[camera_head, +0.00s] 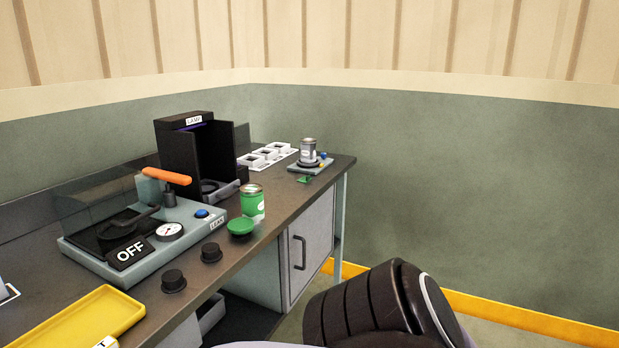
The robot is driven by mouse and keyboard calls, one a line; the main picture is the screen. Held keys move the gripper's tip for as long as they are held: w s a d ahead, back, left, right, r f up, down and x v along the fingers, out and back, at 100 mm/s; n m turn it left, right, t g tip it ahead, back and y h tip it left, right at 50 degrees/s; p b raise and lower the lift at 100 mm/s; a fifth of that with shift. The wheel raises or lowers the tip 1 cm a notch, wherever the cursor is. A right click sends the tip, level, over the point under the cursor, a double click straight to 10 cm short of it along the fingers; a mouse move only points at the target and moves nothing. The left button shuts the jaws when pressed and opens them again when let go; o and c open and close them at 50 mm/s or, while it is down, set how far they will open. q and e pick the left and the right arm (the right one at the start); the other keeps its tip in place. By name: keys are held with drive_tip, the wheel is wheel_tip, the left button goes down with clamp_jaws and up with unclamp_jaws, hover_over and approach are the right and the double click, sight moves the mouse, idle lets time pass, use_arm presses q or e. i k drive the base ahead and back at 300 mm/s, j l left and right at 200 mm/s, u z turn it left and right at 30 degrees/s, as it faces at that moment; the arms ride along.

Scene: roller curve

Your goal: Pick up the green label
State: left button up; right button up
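A small flat green piece (304,179), which looks like the green label, lies on the dark bench at the front edge of a small grey stand (322,165). Its details are too small to read. A can with a green band (252,206) stands upright on the bench, nearer to me. A green round knob or lid (240,226) sits just in front of the can. Neither of my grippers shows in the head view.
A metal can (308,152) stands on the grey stand. A white slotted tray (268,156), a black lamp box (194,160) and a machine with an orange handle (166,176) line the bench (300,200). Dark knobs (174,281) and a yellow tray (85,322) are nearer.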

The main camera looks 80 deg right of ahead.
sight(304, 179)
drive_tip(key=l+z, duration=0.15)
drive_tip(key=l, duration=0.8)
drive_tip(key=k+l+z, duration=0.2)
drive_tip(key=l, duration=0.8)
drive_tip(key=i+l+z, duration=0.15)
drive_tip(key=l, duration=0.8)
drive_tip(key=i+l+z, duration=0.15)
drive_tip(key=l, duration=0.8)
